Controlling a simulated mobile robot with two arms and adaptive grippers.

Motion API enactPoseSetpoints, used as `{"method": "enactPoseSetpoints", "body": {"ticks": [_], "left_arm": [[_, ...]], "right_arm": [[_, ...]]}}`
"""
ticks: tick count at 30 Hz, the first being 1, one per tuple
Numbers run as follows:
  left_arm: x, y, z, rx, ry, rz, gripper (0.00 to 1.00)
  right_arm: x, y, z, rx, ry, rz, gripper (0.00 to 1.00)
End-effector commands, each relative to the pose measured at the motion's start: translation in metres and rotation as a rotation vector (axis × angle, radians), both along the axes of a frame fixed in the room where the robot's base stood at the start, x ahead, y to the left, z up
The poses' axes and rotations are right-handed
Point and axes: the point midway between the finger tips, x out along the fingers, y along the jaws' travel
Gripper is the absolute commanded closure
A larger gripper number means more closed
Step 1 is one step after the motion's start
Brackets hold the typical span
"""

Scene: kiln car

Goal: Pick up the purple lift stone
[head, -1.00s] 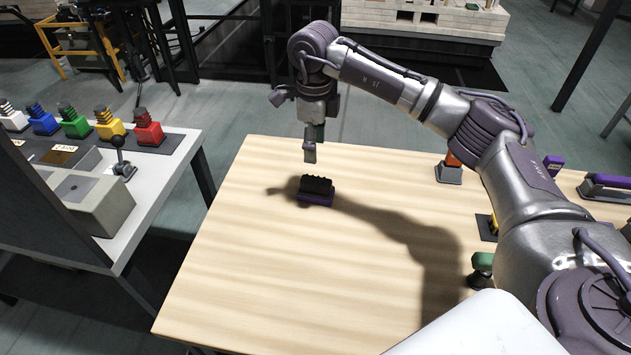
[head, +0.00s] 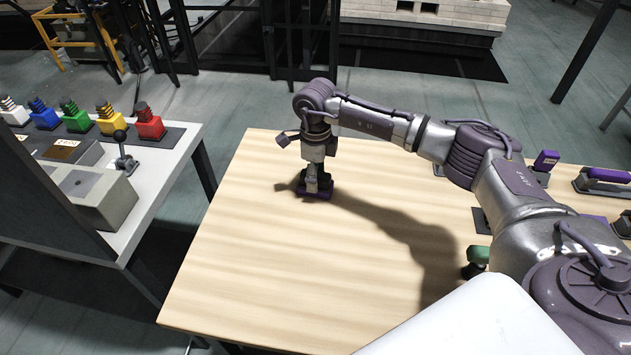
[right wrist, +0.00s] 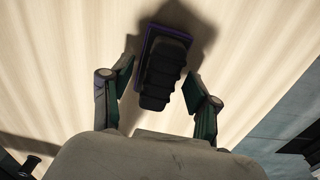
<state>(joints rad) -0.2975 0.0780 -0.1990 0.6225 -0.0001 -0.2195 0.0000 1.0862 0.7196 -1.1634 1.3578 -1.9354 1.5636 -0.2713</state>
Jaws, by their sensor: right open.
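The purple lift stone (head: 315,194) sits on the wooden table. It has a purple base and a dark ridged top. It also shows in the right wrist view (right wrist: 165,66), lying between and a little beyond the fingertips. My right gripper (head: 317,180) is low over the stone and partly hides it in the head view. In the right wrist view my right gripper (right wrist: 160,88) is open, with one finger on each side of the ridged top. No grip on the stone shows. My left gripper is not in view.
A side bench (head: 155,180) at left holds several coloured blocks and a small lever (head: 124,152). On the table's right are a purple-handled tool (head: 604,180), a purple-topped piece (head: 545,164) and a green knob (head: 477,258). The table's front left (head: 270,280) is clear.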

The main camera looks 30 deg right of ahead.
Motion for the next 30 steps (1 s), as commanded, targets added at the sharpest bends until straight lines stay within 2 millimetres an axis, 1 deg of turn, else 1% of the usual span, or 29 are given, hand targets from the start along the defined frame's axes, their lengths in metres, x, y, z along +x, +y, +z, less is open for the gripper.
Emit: {"method": "enactPoseSetpoints", "body": {"ticks": [2,3,5,12,13,14,25,28,30], "left_arm": [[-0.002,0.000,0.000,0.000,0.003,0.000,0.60],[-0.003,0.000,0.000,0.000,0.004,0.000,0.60],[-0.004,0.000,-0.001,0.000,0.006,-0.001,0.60],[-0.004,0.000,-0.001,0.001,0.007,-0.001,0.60],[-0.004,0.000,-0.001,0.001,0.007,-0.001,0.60],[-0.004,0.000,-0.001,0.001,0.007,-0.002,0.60],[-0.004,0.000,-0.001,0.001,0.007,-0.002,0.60],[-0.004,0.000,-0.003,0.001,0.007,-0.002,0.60],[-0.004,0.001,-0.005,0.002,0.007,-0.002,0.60]], "right_arm": [[0.000,0.000,0.000,0.000,0.000,0.000,0.40],[0.000,0.000,0.000,0.000,0.000,0.001,0.43],[0.000,0.000,0.000,0.000,0.000,0.001,0.53],[0.000,0.000,0.001,0.000,0.000,0.001,0.93],[0.000,0.000,0.001,0.000,0.000,0.001,0.98],[0.000,0.000,0.001,0.000,0.000,0.001,1.00],[0.001,0.000,0.004,0.001,-0.002,0.001,1.00],[0.001,0.000,0.010,0.000,-0.003,0.001,1.00],[0.001,0.000,0.018,0.000,-0.006,0.002,1.00]]}}
